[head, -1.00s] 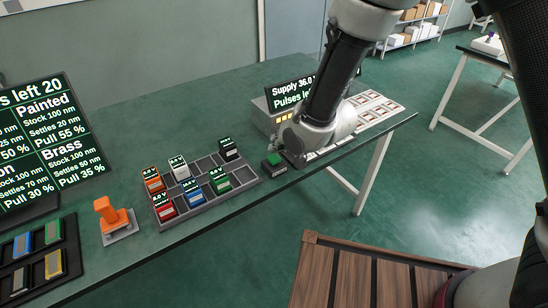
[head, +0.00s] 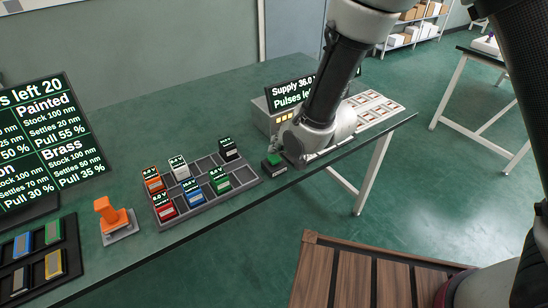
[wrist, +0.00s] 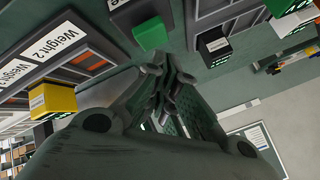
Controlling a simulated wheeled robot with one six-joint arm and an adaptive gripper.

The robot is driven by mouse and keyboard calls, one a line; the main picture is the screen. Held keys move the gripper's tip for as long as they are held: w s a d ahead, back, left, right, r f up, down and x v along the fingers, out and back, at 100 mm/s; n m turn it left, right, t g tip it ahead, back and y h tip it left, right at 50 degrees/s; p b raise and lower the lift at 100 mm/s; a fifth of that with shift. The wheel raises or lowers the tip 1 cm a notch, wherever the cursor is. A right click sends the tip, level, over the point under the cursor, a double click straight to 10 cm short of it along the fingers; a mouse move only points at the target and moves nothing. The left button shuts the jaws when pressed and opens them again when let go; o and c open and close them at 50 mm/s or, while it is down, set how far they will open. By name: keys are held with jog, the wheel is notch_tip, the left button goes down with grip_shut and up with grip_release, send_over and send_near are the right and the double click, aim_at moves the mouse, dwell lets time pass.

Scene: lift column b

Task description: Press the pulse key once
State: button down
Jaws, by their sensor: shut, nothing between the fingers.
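The pulse key looks to be the small green-topped key on a black base (head: 275,160), near the front edge of the bench. In the wrist view a green block (wrist: 151,34), seemingly the same key, is ahead of the fingertips and to the left. My gripper (wrist: 172,75) is shut and empty. In the head view it is low beside the key, mostly hidden by my wrist. I cannot tell whether the fingertips touch the key. The supply box (head: 259,115) stands behind, its display reading "Supply 36.0" and "Pulses le", partly covered by my arm.
A grey compartment tray (head: 247,181) holds several coloured voltage blocks left of the key. An orange-handled stamp (head: 110,213) and a black tray of coloured bars (head: 70,262) lie further left. A white card grid (head: 378,105) is right of my gripper. A wooden slatted surface (head: 350,278) is in front.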

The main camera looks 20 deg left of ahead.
aim_at(277, 156)
jog(key=shift+f, duration=0.15)
dwell(0.4)
jog(key=shift+f, duration=0.3)
jog(key=shift+f, duration=0.45)
dwell(0.6)
jog(key=shift+r, duration=0.9)
jog(key=shift+r, duration=2.5)
